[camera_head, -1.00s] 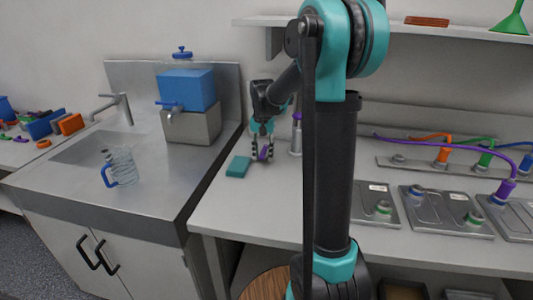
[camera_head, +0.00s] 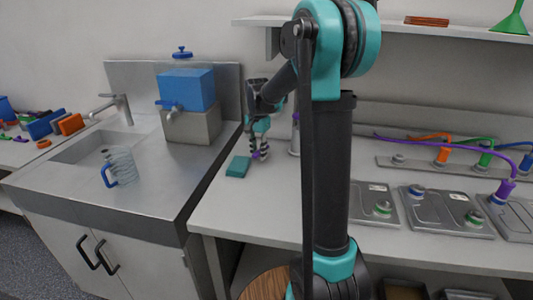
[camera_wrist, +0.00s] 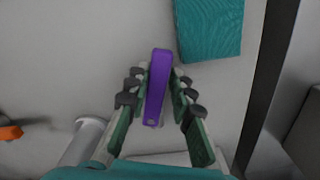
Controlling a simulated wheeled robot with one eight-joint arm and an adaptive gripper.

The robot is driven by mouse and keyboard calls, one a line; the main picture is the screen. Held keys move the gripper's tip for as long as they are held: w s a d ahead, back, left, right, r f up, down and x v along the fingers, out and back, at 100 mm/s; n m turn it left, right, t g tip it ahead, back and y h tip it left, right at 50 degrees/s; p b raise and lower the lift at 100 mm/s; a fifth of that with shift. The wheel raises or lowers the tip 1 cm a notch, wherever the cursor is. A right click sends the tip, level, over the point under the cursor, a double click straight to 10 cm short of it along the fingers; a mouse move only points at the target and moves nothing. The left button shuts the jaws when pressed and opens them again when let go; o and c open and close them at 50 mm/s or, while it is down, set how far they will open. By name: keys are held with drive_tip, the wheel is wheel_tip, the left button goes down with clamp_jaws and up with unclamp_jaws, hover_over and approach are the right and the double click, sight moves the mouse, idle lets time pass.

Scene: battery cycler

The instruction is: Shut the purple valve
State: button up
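A purple bar (camera_wrist: 158,88), which looks like a valve handle, lies lengthwise between my gripper's fingers (camera_wrist: 160,78) in the wrist view. The finger pads flank it closely on both sides; I cannot tell whether both touch it. In the head view my gripper (camera_head: 259,154) points down just above the bench, beside a teal block, and only a small bit of purple shows at its fingertips. A grey post (camera_head: 295,138) with a purple tip stands just right of my gripper. Whether the bar joins this post is not visible.
The teal block (camera_head: 238,166) lies close left of the gripper, and also shows in the wrist view (camera_wrist: 208,25). The sink counter (camera_head: 150,205) with a blue dispenser (camera_head: 186,90) is farther left. Cell trays (camera_head: 445,210) and coloured cables are at right. A shelf (camera_head: 450,31) runs above.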

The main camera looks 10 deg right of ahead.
drive_tip(key=shift+w+a+m, duration=0.25)
drive_tip(key=shift+a+m, duration=0.15)
drive_tip(key=shift+m, duration=0.6)
drive_tip(key=w+m, duration=0.1)
drive_tip(key=m, duration=0.3)
drive_tip(key=w+a+m, duration=0.1)
drive_tip(key=m, duration=0.1)
drive_tip(key=shift+w, duration=0.35)
drive_tip(key=m, duration=0.2)
drive_tip(key=w+m, duration=0.1)
drive_tip(key=m, duration=0.1)
drive_tip(key=w+m, duration=0.1)
drive_tip(key=shift+w+d+m, duration=0.2)
drive_tip(key=shift+d+m, duration=0.1)
drive_tip(key=shift+m, duration=0.1)
drive_tip(key=shift+w, duration=0.15)
